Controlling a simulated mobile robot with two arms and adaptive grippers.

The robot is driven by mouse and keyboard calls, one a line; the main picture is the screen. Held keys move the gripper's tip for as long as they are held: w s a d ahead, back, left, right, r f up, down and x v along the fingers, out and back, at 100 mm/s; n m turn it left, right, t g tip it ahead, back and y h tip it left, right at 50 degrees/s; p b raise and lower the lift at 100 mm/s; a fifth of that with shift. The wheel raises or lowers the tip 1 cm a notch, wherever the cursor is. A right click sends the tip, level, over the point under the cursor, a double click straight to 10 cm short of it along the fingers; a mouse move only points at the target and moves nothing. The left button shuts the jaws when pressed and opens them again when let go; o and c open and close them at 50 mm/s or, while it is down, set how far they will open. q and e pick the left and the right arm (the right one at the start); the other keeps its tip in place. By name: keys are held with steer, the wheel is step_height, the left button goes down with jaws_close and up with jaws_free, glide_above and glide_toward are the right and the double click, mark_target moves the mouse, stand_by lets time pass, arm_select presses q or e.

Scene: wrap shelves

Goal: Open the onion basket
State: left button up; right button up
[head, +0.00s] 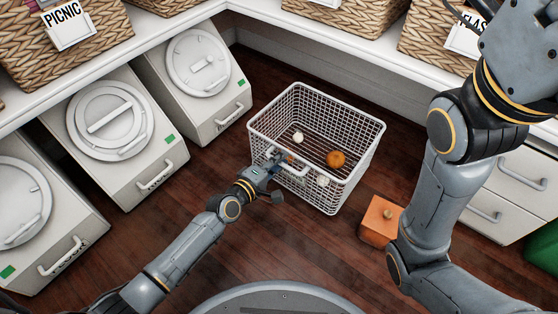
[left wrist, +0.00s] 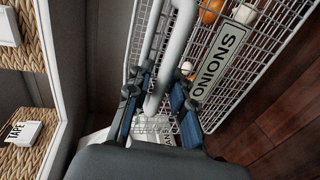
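The onion basket (head: 335,190) is a white wire basket, open at the top, on the wooden floor at the centre of the head view. It holds an orange onion (head: 335,158) and some white ones (head: 298,137). Its ONIONS label (left wrist: 218,58) shows in the left wrist view. My left gripper (head: 276,166) is at the basket's near side. In the left wrist view its two fingers (left wrist: 158,108) stand apart on either side of the white handle (left wrist: 153,88); firm contact cannot be seen. At the upper right, my right arm's end is cut off by the frame edge.
White bins with round lids (head: 110,118) stand along the left. An orange box (head: 380,220) sits on the floor right of the basket. White drawers (head: 510,190) stand at the right. Wicker baskets (head: 345,15) sit on the white shelf above. Floor between bins and basket is clear.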

arm_select(q)
steer(key=shift+s, duration=0.1)
steer(key=v, duration=1.2)
